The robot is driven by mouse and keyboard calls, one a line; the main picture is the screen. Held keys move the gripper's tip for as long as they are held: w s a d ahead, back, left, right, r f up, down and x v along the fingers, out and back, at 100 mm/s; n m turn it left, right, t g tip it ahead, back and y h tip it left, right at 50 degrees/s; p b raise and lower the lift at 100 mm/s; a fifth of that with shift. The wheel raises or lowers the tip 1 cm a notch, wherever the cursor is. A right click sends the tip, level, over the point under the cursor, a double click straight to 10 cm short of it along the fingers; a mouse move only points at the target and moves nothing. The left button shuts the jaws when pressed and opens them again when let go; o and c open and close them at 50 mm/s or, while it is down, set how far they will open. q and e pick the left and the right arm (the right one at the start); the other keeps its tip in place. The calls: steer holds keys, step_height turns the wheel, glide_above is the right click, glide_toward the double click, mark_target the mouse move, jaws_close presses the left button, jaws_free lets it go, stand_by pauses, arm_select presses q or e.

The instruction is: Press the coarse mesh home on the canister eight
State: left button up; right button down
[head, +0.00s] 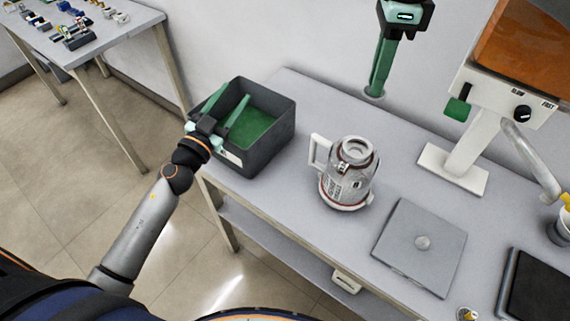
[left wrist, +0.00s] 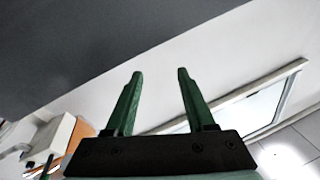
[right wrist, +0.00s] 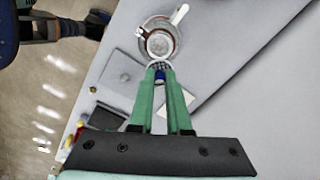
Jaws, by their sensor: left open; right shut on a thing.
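The glass canister (head: 345,178) with a white handle stands upright on the grey table, a red ring near its base. It shows at the top of the right wrist view (right wrist: 160,42). I cannot read a number on it. My right gripper (head: 378,88) points down, above and behind the canister, its fingers shut on a small round perforated disc (right wrist: 158,66), likely the coarse mesh. The disc shows as a grey rim (head: 374,94) in the head view, apart from the canister. My left gripper (head: 222,112) is open and empty at the dark bin.
The dark bin (head: 268,148) with a green floor stands left of the canister. A grey plate with a knob (head: 420,250) lies to its right. A white dispenser stand (head: 455,165) is at the back right, a black tray (head: 537,290) at the front right.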

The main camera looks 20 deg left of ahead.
arm_select(q)
steer(key=s+d+h, duration=0.1)
steer(key=d+h, duration=0.1)
steer(key=d, duration=0.4)
steer(key=g+h, duration=0.4)
glide_toward(323, 138)
step_height(323, 138, down, 3)
steer(key=w+a, duration=0.1)
steer(key=x, duration=1.2)
steer(key=shift+m, duration=0.4)
steer(key=shift+w+a, duration=0.1)
steer(key=shift+a, duration=0.05)
steer(key=shift+c, duration=0.3)
jaws_close()
steer(key=shift+f, duration=0.1)
arm_select(e)
steer(key=shift+n, duration=0.8)
steer(key=shift+f, duration=2.4)
